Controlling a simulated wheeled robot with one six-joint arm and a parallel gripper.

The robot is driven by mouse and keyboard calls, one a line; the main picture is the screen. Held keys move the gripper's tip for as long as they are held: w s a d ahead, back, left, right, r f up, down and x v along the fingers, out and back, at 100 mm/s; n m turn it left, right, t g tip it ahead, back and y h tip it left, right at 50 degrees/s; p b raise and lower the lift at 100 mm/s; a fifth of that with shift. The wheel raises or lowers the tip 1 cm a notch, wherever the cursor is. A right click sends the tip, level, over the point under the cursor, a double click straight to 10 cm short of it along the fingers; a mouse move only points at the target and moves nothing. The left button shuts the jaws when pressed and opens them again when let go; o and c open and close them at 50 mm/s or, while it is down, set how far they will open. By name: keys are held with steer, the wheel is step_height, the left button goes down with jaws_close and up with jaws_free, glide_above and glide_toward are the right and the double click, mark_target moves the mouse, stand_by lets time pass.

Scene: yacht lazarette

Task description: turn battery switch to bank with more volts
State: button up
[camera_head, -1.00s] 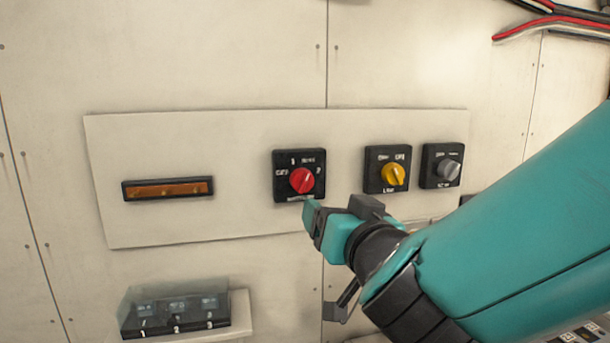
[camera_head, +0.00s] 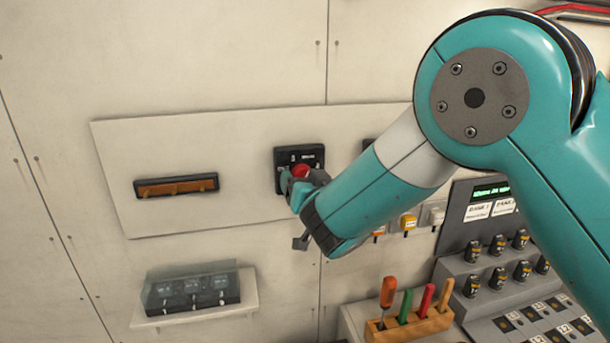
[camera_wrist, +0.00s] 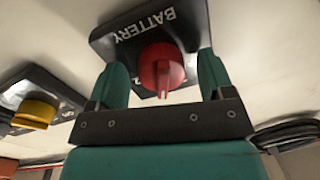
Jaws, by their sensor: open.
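The black battery switch (camera_head: 285,158) is on the pale wall panel. Its red knob (camera_head: 301,170) is partly covered by my gripper (camera_head: 297,184) in the head view. In the wrist view the switch plate (camera_wrist: 112,45) reads "BATTERY", and the red knob (camera_wrist: 158,66) sits between the two teal fingers of my gripper (camera_wrist: 163,70). The fingers are open, one on each side of the knob, with visible gaps. The other position marks are mostly hidden. A grey unit with a green display (camera_head: 491,191) stands at the right, above "BANK" labels; its reading is too small to tell.
A yellow knob (camera_wrist: 36,114) on another switch shows left in the wrist view. An amber-fronted bar (camera_head: 176,186) and a clear-covered box (camera_head: 192,292) are on the wall at left. A wooden holder with screwdrivers (camera_head: 410,325) stands below my arm.

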steer(key=c, duration=0.9)
steer(key=shift+n+b, duration=0.3)
steer(key=n+b, duration=0.3)
steer(key=n, duration=0.1)
steer(key=shift+f, duration=0.1)
steer(key=shift+d+n+g+h+b, duration=0.1)
steer(key=shift+n+g+h+b, duration=0.2)
steer(key=shift+n+b, duration=1.1)
steer(key=shift+r+n+p, duration=0.2)
steer(key=shift+n+p, duration=0.25)
steer(key=shift+n, duration=0.25)
steer(key=o, duration=0.9)
